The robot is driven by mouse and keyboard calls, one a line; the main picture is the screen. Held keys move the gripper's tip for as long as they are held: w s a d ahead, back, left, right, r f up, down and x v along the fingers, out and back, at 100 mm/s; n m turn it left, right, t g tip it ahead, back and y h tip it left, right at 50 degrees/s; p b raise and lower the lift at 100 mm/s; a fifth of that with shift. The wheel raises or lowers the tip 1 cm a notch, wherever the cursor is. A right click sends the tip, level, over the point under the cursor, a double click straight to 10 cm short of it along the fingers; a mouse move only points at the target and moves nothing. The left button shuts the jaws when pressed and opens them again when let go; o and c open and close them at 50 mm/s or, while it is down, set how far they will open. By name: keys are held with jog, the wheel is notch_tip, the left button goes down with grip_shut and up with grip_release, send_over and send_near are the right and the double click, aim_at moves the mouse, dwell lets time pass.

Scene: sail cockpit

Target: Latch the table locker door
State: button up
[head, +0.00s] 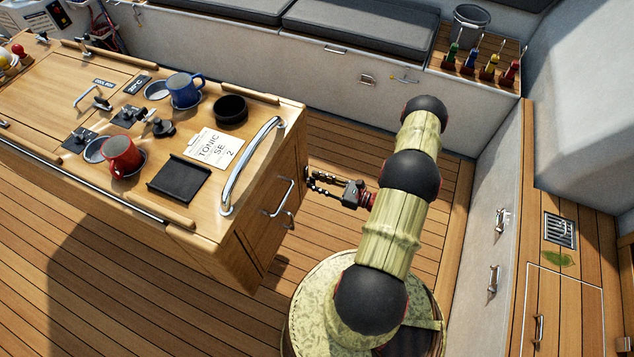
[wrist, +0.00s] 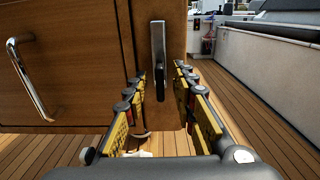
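The table locker door (head: 262,222) is on the end face of the wooden table and has a chrome pull handle (head: 278,198). In the wrist view the door (wrist: 75,60) fills the left side, with its handle (wrist: 27,80) at far left. It looks nearly in line with the post beside it; I cannot tell whether it is fully closed. A vertical metal latch (wrist: 158,45) with a dark lower part is on that post. My gripper (head: 312,182) is beside the table end. In the wrist view my gripper (wrist: 158,85) is open, its fingers either side of the latch, with no clear contact.
The tabletop holds a blue mug (head: 185,91), a red mug (head: 122,156), a black bowl (head: 231,109) and a chrome grab rail (head: 250,165). A grey bench (head: 330,70) runs along the back. Wooden floor (wrist: 245,125) is clear to the right of the table.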

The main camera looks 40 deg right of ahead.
jog(key=shift+c, duration=0.7)
grip_shut()
